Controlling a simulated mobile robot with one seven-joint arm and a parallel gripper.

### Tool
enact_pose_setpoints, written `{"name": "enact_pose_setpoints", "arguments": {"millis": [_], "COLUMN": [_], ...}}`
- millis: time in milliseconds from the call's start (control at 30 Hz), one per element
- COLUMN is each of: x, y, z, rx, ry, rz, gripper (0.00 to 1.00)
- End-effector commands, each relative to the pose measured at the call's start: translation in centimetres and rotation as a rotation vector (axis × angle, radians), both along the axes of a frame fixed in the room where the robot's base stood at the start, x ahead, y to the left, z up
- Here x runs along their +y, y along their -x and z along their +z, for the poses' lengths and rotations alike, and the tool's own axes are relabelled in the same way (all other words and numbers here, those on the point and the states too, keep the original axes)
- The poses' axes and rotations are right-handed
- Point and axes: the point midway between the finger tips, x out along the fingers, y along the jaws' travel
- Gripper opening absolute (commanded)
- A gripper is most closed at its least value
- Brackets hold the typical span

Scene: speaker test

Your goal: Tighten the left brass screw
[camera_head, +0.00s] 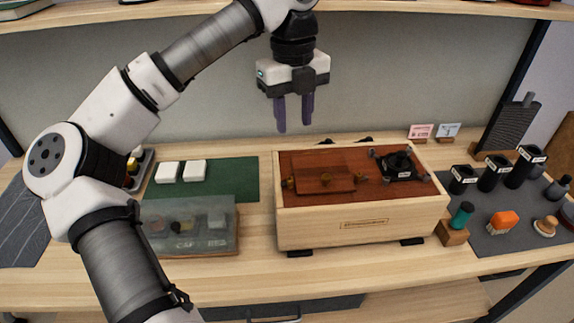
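A pale wooden speaker box (362,226) with a red-brown top stands on the bench. A small wooden panel (335,184) lies on the left part of that top. The left brass screw (288,183) shows as a small brass spot at the panel's left edge. Another brass spot, seemingly the right screw (360,179), is at its right edge. How far either is screwed in is too small to tell. My gripper (294,127) points down with its two purple fingers apart and nothing between them. It hangs well above the box, touching nothing.
A black round part (400,166) with small knobs around it sits on the box's right part. A clear-lidded tray (190,228) and green mat (233,181) with white blocks lie left. Black cups (490,176), a teal-topped tool (462,215) and an orange brush (504,220) stand right.

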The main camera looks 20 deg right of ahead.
Motion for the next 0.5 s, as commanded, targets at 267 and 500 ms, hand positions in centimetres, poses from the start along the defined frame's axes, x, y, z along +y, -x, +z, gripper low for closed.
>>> {"name": "enact_pose_setpoints", "arguments": {"millis": [267,500], "x": [0.4,0.4], "y": [-0.3,-0.2], "z": [-1.9,-6.8], "rx": [-0.004,-0.002], "ry": [-0.030,-0.027], "rz": [0.024,0.021], "gripper": [0.36,0.36]}}
